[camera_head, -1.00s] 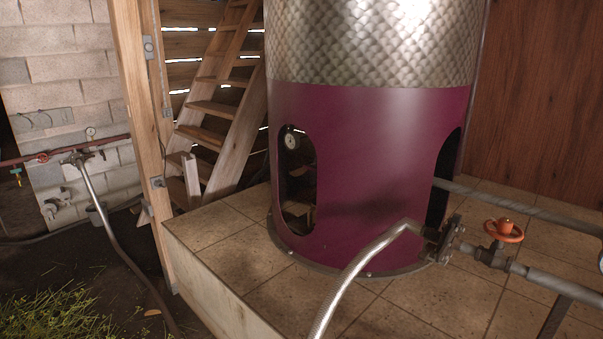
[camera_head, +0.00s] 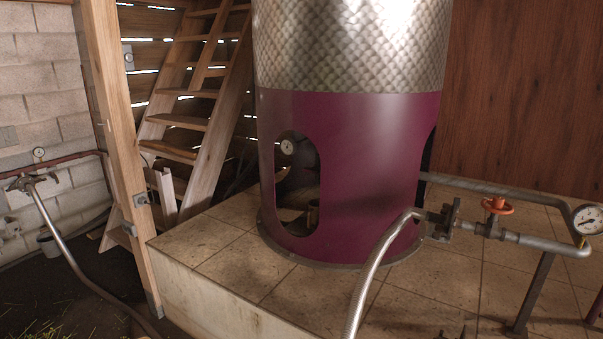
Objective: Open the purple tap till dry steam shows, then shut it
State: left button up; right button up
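No tap with a clearly purple handle shows in this view. The still's lower skirt (camera_head: 350,160) is purple, with arched openings and a quilted metal vessel (camera_head: 350,40) above it. An orange-red handwheel valve (camera_head: 497,206) sits on the grey pipe to the right of the still. A ribbed metal hose (camera_head: 372,270) bends down from the pipe fitting beside the skirt. No steam is visible. Neither of my grippers can be made out in view.
The still stands on a raised tiled platform (camera_head: 220,262). A pressure gauge (camera_head: 587,219) is at the right edge, and pipe supports (camera_head: 532,290) stand on the tiles. A wooden post (camera_head: 118,150) and stairs (camera_head: 185,122) are at left. Another pipe with a gauge (camera_head: 39,153) runs along the block wall.

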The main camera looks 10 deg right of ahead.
aim_at(312, 171)
jog(key=i+j, duration=0.3)
jog(key=i+j+z, duration=0.15)
jog(key=j, duration=0.25)
jog(key=i+j, duration=0.35)
jog(key=i+j+z, duration=0.15)
jog(key=i+j, duration=0.15)
jog(key=j, duration=0.15)
